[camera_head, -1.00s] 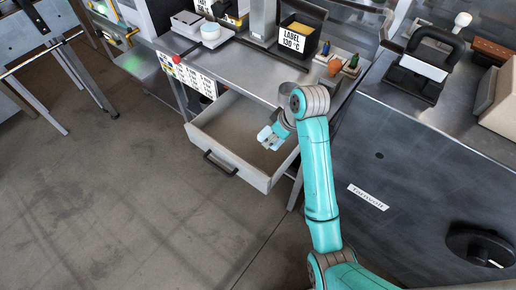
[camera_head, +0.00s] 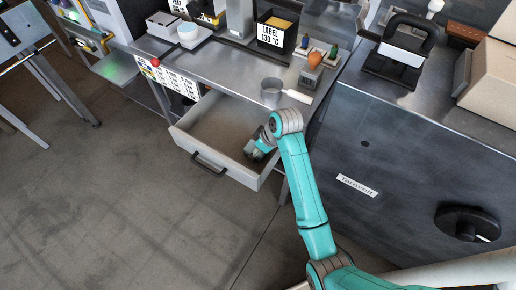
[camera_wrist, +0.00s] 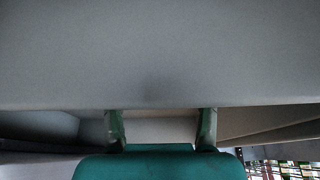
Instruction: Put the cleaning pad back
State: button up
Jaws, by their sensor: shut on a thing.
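My gripper (camera_head: 258,152) is down inside the open drawer (camera_head: 205,168), near its right front corner. In the wrist view my gripper (camera_wrist: 161,128) has its two fingers apart with a pale block (camera_wrist: 160,129) between them. I take this block to be the cleaning pad. It is hidden behind my gripper and arm in the head view. A broad grey surface fills the upper wrist view. I cannot tell whether the pad touches the drawer floor.
The workbench (camera_head: 220,68) above the drawer holds a pot with a white handle (camera_head: 272,93), a black labelled bin (camera_head: 277,32) and small bottles. The drawer's left part looks empty. A dark cabinet (camera_head: 400,150) stands to the right.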

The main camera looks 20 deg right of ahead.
jog(key=o, duration=1.2)
jog(key=shift+f, duration=0.1)
jog(key=v, duration=1.2)
